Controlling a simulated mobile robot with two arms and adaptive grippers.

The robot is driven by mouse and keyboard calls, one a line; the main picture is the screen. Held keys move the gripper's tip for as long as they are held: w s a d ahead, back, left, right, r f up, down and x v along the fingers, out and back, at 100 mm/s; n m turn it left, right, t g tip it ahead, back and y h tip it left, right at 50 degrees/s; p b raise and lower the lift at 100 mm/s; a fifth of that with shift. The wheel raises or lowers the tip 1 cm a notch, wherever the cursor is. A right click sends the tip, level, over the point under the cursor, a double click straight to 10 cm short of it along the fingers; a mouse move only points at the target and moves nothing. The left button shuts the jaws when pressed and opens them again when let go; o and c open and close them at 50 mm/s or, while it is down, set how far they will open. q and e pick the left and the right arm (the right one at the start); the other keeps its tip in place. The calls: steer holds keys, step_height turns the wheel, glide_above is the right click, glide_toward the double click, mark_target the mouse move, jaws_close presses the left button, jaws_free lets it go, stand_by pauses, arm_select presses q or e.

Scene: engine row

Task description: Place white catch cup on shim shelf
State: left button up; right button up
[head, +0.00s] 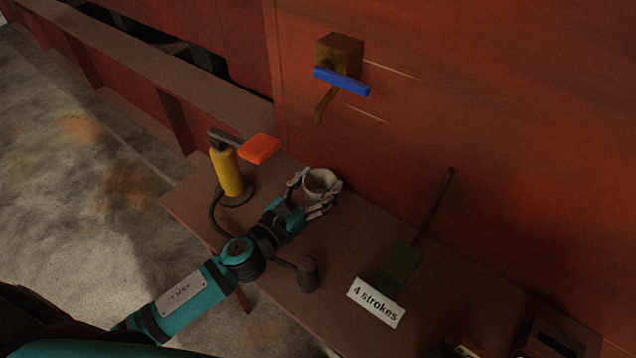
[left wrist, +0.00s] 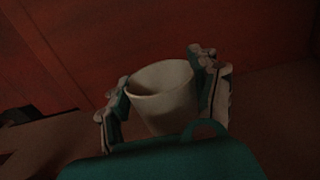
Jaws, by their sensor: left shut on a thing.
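The white catch cup (head: 319,182) is at the shelf's back edge near the red wall in the head view. My left gripper (head: 323,193) has its fingers on both sides of the cup and is shut on it. In the left wrist view the cup (left wrist: 162,94) stands roughly upright, slightly tilted in the picture, between the two fingers (left wrist: 165,100). The brown shelf (head: 330,247) runs along the wall under the gripper. I cannot tell whether the cup's bottom touches the shelf. My right gripper is not in view.
A yellow pump (head: 228,172) with an orange handle (head: 260,149) stands left of the cup. A blue-handled valve (head: 341,81) sits on the wall above. Shelf between is mostly clear.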

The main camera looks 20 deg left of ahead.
arm_select(q)
steer(key=shift+f, duration=0.15)
steer(key=o, duration=1.4)
steer(key=shift+c, duration=0.2)
steer(key=shift+s, duration=0.1)
steer(key=v, duration=1.1)
steer(key=shift+s+a, duration=0.15)
steer(key=shift+s, duration=0.25)
